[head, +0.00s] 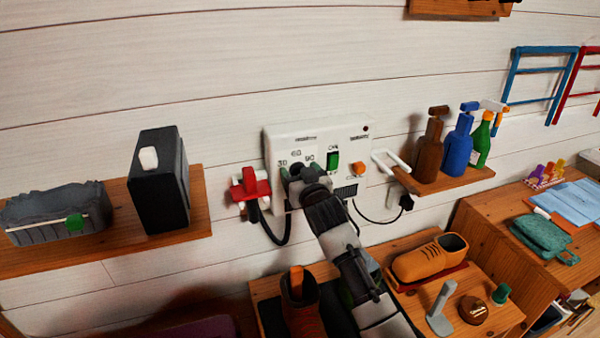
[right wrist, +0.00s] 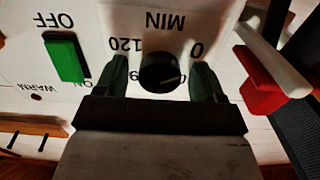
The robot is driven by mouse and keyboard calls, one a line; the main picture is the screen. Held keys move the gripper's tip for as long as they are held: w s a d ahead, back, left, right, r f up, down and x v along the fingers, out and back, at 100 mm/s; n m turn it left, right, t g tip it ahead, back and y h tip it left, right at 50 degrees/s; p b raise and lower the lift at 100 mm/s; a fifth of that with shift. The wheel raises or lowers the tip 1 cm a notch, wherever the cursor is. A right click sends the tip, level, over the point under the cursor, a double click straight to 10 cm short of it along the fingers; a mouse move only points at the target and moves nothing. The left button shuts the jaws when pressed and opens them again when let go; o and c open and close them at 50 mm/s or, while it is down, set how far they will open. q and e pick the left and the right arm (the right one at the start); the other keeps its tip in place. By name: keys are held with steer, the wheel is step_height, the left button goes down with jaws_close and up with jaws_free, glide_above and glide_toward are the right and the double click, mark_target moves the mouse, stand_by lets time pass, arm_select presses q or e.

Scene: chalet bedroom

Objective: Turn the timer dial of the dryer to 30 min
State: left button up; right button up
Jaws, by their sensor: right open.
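The dryer's control box (head: 348,144) is white and fixed to the plank wall in the middle of the head view. Its timer dial (right wrist: 160,72) is round and black with a faint light line near its lower right edge in the right wrist view. The numbers 0 and 120 and the word MIN appear upside down there; other numbers are partly hidden. My right gripper (right wrist: 159,82) is open, with one finger on each side of the dial. I cannot tell whether the fingers touch it. In the head view my right gripper (head: 306,177) covers most of the dial.
A green switch (head: 333,161) and an orange button (head: 358,169) sit right of the dial. A red holder (head: 249,188) is left of the box. Shelves with a black box (head: 158,180) and spray bottles (head: 459,137) flank it. An orange shoe (head: 428,260) stands below.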

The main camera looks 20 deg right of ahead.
steer(key=shift+c, duration=0.2)
steer(key=c, duration=0.9)
steer(key=shift+m, duration=0.4)
steer(key=m+p, duration=0.1)
steer(key=m, duration=0.4)
steer(key=shift+m+p, duration=0.3)
steer(key=shift+p, duration=0.05)
steer(key=m+p, duration=0.1)
steer(key=m, duration=0.4)
steer(key=shift+p, duration=0.35)
steer(key=shift+m, duration=0.3)
